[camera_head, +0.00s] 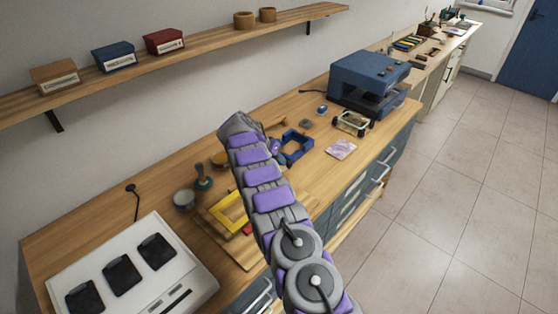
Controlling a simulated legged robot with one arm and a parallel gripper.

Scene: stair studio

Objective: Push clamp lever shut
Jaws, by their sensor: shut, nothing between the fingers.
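My arm reaches up from the bottom of the view over the wooden workbench. My gripper (235,125), a grey end piece seen from behind, is shut and holds nothing. A blue frame-like object (296,147) lies on the bench just right of my arm; it may be the clamp, but its lever cannot be made out. A small brown piece (277,125) shows beside it, partly hidden by my arm. I cannot tell whether my gripper touches anything.
The bench (90,225) holds a white panel with black pads (130,270), a yellow frame (228,212), small pots (184,199), a patterned card (341,149) and a blue machine (369,82). A shelf (205,42) runs above. The tiled floor (470,180) at right is clear.

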